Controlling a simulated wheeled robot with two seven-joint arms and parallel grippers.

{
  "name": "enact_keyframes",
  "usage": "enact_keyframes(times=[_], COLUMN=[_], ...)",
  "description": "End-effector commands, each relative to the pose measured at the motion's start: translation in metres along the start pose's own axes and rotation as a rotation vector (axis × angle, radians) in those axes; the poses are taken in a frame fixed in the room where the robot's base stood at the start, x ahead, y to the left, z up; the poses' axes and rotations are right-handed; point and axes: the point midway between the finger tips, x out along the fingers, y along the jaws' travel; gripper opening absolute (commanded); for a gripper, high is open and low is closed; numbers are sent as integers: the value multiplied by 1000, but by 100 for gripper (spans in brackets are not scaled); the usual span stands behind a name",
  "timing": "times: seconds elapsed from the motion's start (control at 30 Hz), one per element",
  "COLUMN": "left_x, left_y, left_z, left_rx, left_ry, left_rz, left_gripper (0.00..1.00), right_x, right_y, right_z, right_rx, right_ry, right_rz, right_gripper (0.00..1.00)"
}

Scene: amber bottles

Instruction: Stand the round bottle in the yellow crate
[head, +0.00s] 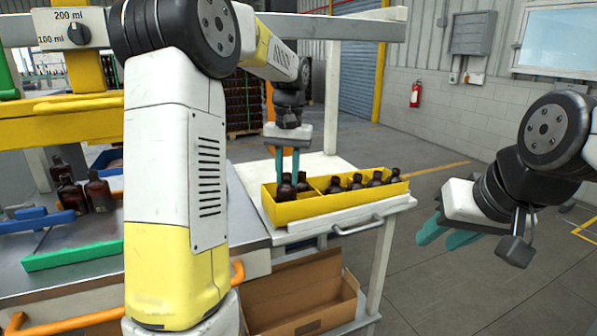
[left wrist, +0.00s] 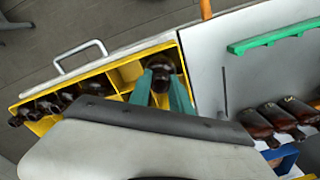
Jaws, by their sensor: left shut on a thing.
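The yellow crate (head: 330,207) stands on a white table, and it also shows in the left wrist view (left wrist: 122,72). My left gripper (head: 287,172) points down over the crate's left section, its teal fingers shut on the dark amber round bottle (head: 286,190). In the left wrist view the bottle (left wrist: 160,70) sits between the fingertips, within the crate's end section. It looks upright; its base is hidden by the crate wall, so I cannot tell whether it touches the floor. My right gripper (head: 447,238) is empty, with its fingers apart, right of the table.
Several more (head: 357,182) stand in the right section. Other amber bottles (head: 98,192) stand at the left, near a green bar (head: 72,256). An open cardboard box (head: 300,290) is below the table.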

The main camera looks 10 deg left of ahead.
Motion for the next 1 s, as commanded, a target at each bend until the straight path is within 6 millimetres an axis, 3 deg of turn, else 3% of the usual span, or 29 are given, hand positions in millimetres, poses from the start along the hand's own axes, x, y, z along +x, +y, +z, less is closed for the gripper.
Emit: enact_keyframes(times=[0.5, 1.0], left_x=[0, 14], left_y=[0, 0], left_z=[0, 0], left_rx=[0, 0], left_ry=[0, -1], left_rz=[0, 0], left_gripper=[0, 0], right_x=[0, 0], right_y=[0, 0], right_z=[0, 0], right_rx=[0, 0], right_ry=[0, 0], right_rz=[0, 0], right_gripper=[36, 36])
